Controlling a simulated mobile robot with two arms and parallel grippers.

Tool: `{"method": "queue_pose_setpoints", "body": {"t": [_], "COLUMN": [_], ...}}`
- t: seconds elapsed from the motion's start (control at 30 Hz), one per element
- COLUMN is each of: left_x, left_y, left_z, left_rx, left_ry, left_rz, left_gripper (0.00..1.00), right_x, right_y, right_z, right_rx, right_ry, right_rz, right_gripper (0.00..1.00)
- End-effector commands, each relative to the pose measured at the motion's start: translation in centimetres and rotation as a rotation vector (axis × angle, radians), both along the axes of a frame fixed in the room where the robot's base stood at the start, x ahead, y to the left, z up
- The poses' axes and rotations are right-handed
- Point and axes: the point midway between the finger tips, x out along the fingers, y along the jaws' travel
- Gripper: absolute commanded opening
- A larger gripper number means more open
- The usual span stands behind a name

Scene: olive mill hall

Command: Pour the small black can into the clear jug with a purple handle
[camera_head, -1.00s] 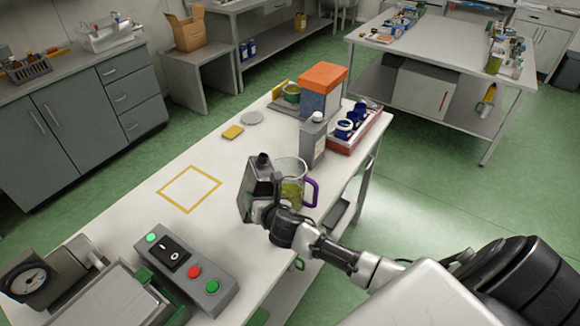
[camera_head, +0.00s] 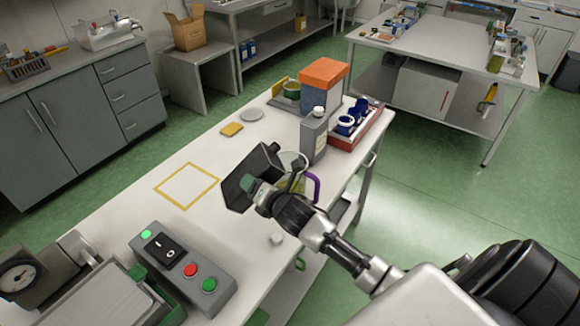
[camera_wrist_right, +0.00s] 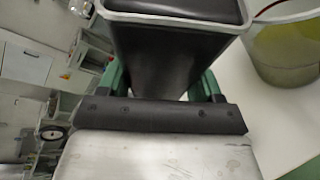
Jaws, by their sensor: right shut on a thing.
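My right gripper (camera_head: 254,188) is shut on the small black can (camera_head: 250,172), which is tilted with its upper end leaning right toward the clear jug (camera_head: 303,158). The jug stands upright on the white table just behind and right of the can. Its purple handle (camera_head: 314,187) points right, and the can and gripper partly hide it. In the right wrist view the can (camera_wrist_right: 172,55) sits between the green fingers (camera_wrist_right: 162,85). The jug (camera_wrist_right: 285,50) there holds yellow-green liquid. No stream from the can is visible. My left gripper is not in view.
A grey bottle (camera_head: 314,135) stands close behind the jug, beside a red tray (camera_head: 352,142) of blue items. An orange-topped box (camera_head: 322,85) is farther back. A control box (camera_head: 182,255) stands at the front left. The yellow-outlined square (camera_head: 187,185) is empty.

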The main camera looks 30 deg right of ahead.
Motion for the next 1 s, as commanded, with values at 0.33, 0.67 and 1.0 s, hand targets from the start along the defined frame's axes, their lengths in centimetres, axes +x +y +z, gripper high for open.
{"method": "queue_pose_setpoints", "body": {"t": [0.33,0.67,1.0], "left_x": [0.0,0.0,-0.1], "left_y": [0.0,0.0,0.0], "left_z": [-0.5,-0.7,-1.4], "left_rx": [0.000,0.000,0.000], "left_ry": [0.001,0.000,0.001], "left_rz": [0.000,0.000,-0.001], "left_gripper": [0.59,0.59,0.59], "right_x": [0.2,0.2,0.2], "right_y": [0.5,0.7,0.8], "right_z": [1.0,1.3,1.2], "right_rx": [0.080,0.115,0.153], "right_ry": [-0.024,-0.034,-0.041], "right_rz": [0.001,0.001,0.001], "right_gripper": [0.24,0.24,0.24]}}
